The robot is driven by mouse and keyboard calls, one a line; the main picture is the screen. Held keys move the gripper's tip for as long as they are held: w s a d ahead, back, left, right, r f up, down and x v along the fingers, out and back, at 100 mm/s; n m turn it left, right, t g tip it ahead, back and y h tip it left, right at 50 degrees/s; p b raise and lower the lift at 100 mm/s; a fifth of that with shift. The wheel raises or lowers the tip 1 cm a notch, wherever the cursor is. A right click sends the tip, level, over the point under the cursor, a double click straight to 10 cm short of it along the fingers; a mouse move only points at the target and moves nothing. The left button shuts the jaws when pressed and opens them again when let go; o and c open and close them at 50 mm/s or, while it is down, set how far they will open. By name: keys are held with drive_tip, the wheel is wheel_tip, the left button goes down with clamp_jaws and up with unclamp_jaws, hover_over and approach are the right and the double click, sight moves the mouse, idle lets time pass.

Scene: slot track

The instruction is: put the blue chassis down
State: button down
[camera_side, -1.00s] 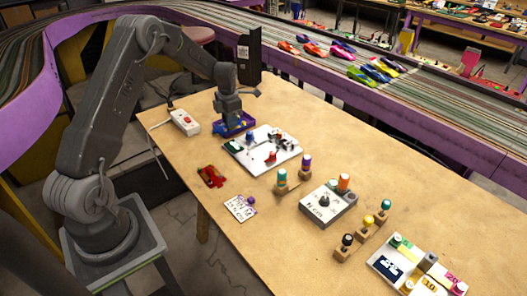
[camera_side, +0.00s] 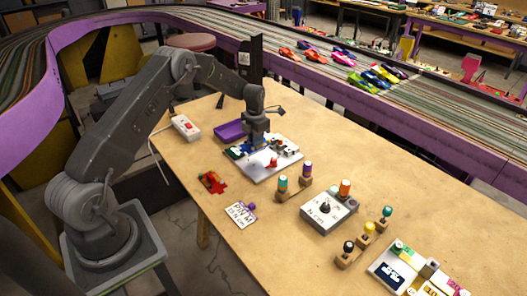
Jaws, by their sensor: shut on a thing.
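My gripper (camera_side: 257,143) points down over the back left part of a white board (camera_side: 268,175) on the table. It is shut on the blue chassis (camera_side: 241,150), which shows only as a small blue patch under and beside the fingers. Most of the chassis is hidden. I cannot tell whether it touches the board. A red part (camera_side: 272,163) and some dark and white parts (camera_side: 285,147) sit on the board to the right of the gripper.
A purple tray (camera_side: 229,132) stands behind and left of the board. A red car body (camera_side: 211,182) and a white card (camera_side: 241,214) lie in front. Several bottles, a grey control box (camera_side: 329,215) and a white power strip (camera_side: 185,128) are also on the table.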

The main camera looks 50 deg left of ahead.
sight(264, 145)
drive_tip(key=shift+w+d+f, duration=0.85)
drive_tip(key=shift+w+d, duration=0.05)
drive_tip(key=shift+w, duration=0.15)
drive_tip(key=shift+f, duration=1.75)
drive_tip(key=shift+f, duration=0.15)
drive_tip(key=c, duration=1.1)
unclamp_jaws()
drive_tip(key=shift+o, duration=0.2)
